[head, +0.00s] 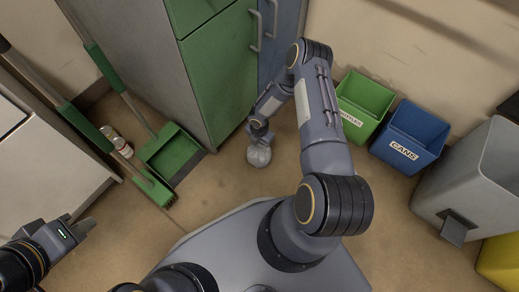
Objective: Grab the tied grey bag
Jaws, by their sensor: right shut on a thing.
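The tied grey bag (259,157) is a small, pale, rounded bundle in the middle of the head view, low over or on the brown floor; I cannot tell whether it touches the floor. My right arm reaches down to it, and my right gripper (261,138) is shut on its top, partly hiding the knot. My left gripper (84,228) is at the lower left, far from the bag, with nothing seen in it. Its finger gap is not clear from this angle.
A green bin (362,112) and a blue bin labelled CANS (410,138) stand at the right, near a large grey bin (470,165). A green dustpan (171,153), brush (154,187) and white bottle (118,142) are at the left. A green-fronted cabinet (222,75) stands behind the bag.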

